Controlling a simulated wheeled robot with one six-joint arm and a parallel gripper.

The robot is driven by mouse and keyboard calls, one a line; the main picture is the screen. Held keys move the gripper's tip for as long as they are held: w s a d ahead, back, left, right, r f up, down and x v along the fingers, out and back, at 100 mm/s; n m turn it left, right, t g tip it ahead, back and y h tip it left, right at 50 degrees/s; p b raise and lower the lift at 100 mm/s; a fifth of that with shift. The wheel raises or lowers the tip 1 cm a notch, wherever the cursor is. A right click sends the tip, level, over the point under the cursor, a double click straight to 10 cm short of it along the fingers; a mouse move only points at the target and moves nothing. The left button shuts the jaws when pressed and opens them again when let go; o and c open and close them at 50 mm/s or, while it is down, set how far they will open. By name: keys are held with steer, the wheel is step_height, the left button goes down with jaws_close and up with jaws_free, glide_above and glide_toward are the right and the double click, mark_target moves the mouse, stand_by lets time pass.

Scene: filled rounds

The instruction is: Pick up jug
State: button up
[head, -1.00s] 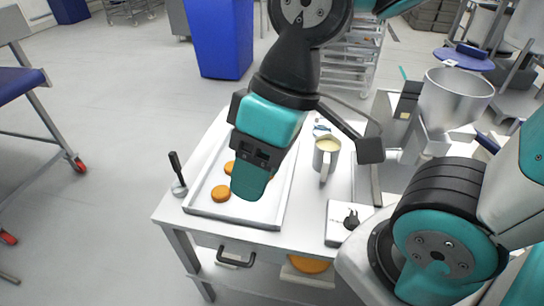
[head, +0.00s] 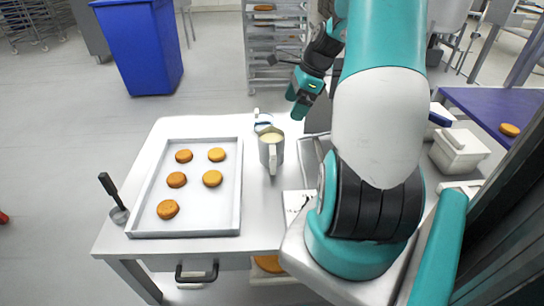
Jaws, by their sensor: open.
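The jug (head: 271,151) is a metal, cylindrical vessel with a pale cream filling and a light handle on its near side. It stands upright on the white table, just right of the baking tray. My gripper (head: 299,108) is above and behind the jug, slightly to its right, pointing downward. It is open and apart from the jug, with nothing seen between the fingers. The fingertips are small and dark in this view.
A tray (head: 238,190) with several orange-brown rounds fills the table's left part. A scoop (head: 113,200) with a black handle stands at its left edge. A small item (head: 262,124) lies behind the jug. A blue bin (head: 140,45) and a rack (head: 275,60) stand beyond.

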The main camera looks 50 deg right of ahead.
mark_target(274, 148)
steer(key=p+x, duration=0.1)
steer(key=x, duration=1)
steer(key=shift+f, duration=0.4)
steer(key=shift+p+x, duration=1.1)
steer(key=shift+x, duration=1.65)
steer(key=shift+s+a, duration=0.1)
steer(key=shift+s, duration=0.1)
steer(key=shift+c, duration=0.2)
steer(key=c, duration=1.3)
steer(key=shift+r, duration=0.1)
